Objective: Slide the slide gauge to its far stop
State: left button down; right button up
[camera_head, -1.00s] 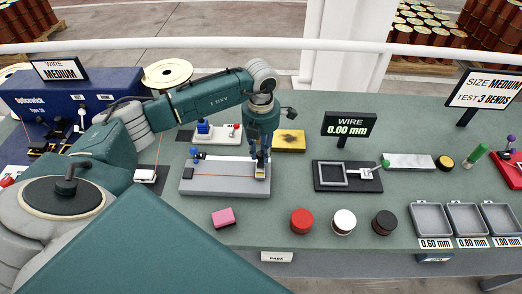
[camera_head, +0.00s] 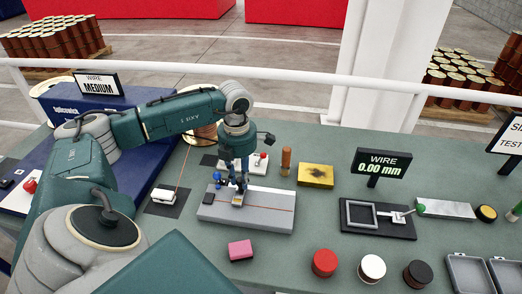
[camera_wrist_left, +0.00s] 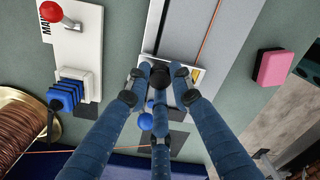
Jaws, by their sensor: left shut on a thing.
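The slide gauge is a long grey track (camera_head: 270,218) with an orange line along its top, on the green bench left of centre in the head view. A small pale carriage with a yellow label (camera_head: 238,201) sits on it, left of the track's middle. My left gripper (camera_head: 240,187) points down and is shut on the carriage's upright part. In the left wrist view my gripper (camera_wrist_left: 161,78) closes its fingers around a dark post, hiding most of it; the track (camera_wrist_left: 185,25) runs away toward the top. My right gripper is not in view.
A dark block and blue knob (camera_head: 218,176) stand at the track's left end. A white plate with a red knob (camera_head: 257,156) lies behind, beside a brown cylinder (camera_head: 286,161) and yellow pad (camera_head: 316,175). A pink block (camera_head: 240,250) lies in front. The wire display (camera_head: 382,162) stands right.

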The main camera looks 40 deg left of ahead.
pick_arm(q)
jog(key=shift+s+a, duration=0.3)
jog(key=shift+a, duration=0.25)
jog(key=shift+s+a, duration=0.3)
jog(key=shift+a, duration=0.25)
jog(key=shift+r, duration=0.1)
jog(key=c, duration=1.7)
grip_release()
jog(key=shift+o, duration=0.9)
jog(key=shift+d, duration=0.1)
